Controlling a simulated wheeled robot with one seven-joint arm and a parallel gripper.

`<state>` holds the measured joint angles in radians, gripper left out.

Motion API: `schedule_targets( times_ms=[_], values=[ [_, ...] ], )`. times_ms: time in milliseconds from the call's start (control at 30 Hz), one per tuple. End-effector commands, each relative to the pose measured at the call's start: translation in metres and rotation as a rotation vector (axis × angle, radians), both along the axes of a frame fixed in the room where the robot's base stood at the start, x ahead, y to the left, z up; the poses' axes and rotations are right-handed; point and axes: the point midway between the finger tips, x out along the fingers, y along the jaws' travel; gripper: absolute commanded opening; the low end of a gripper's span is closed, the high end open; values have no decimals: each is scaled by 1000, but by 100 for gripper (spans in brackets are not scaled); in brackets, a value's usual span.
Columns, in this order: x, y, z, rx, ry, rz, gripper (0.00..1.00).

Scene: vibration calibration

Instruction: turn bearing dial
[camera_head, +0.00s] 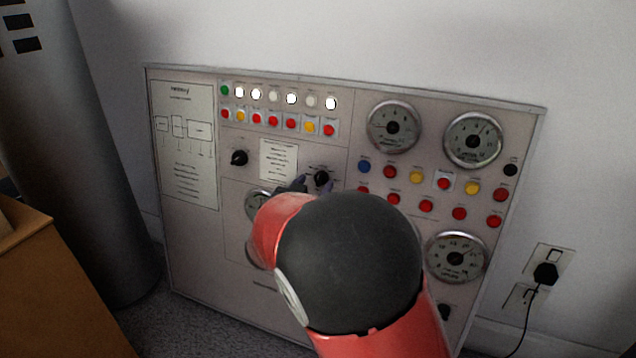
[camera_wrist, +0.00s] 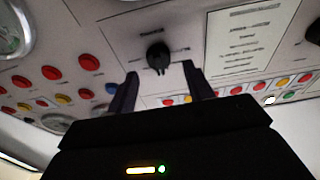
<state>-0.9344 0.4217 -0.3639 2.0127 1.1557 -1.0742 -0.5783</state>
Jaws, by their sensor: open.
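A black dial (camera_head: 321,177) sits on the control panel, right of the small text card. Its label is too small to read, so I cannot tell whether it is the bearing dial. The same dial (camera_wrist: 158,57) shows in the wrist view, which is turned roughly upside down. My gripper (camera_wrist: 159,74) is open, with one finger on each side of the dial in that picture. No clear contact shows. In the head view my gripper (camera_head: 312,187) is partly hidden by my red and black arm. A second black dial (camera_head: 239,158) is left of the card.
The grey panel (camera_head: 190,255) leans by the wall. It carries rows of coloured buttons (camera_head: 443,183), white lamps (camera_head: 291,98) and round gauges (camera_head: 473,139). A plugged outlet (camera_head: 546,273) is at right. A wooden cabinet (camera_head: 50,290) and grey column (camera_head: 95,170) stand left.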

Motion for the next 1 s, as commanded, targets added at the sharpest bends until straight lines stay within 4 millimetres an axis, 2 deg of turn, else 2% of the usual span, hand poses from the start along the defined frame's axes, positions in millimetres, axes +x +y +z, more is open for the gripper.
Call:
schedule_targets(
  times_ms=[200,500,833,1000],
  values=[
    [21,-8,0,0,1,0,52],
    [23,-8,0,1,1,1,52],
    [23,-8,0,1,1,1,9],
    [23,-8,0,9,-2,0,8]
  ],
)
